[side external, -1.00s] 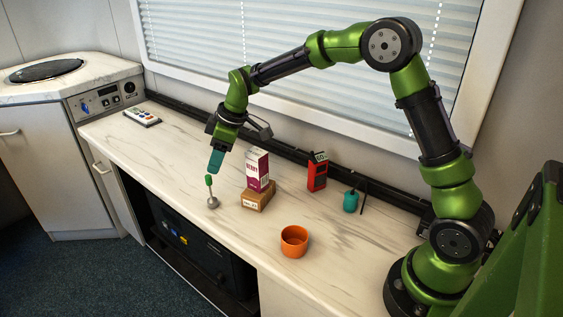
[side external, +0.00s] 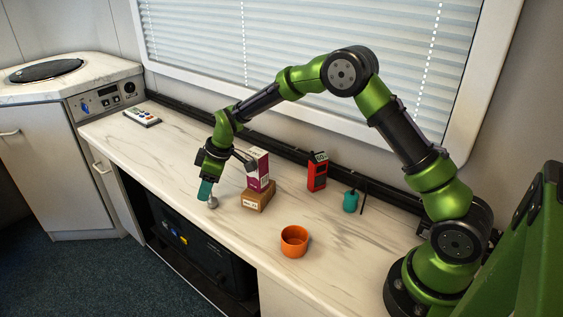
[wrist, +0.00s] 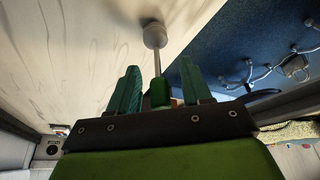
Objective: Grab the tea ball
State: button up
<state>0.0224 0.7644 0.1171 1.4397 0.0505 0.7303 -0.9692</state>
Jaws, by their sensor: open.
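The tea ball (side external: 213,203) is a small grey metal ball at the counter's front edge. In the side view only its ball end shows, beside my fingertips; its handle is hidden behind them. In the wrist view the metal ball (wrist: 155,36) is at the top, with a thin stem running down to a green handle (wrist: 160,92). My gripper (side external: 205,192) is lowered at the tea ball, and its teal fingers (wrist: 160,88) stand apart on both sides of the green handle. Gaps show between handle and fingers.
A carton (side external: 258,168) stands on a brown box (side external: 259,197) just right of my gripper. A red device (side external: 317,172), a teal object (side external: 350,201) and an orange cup (side external: 294,241) are further right.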

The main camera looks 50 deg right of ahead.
grip_shut()
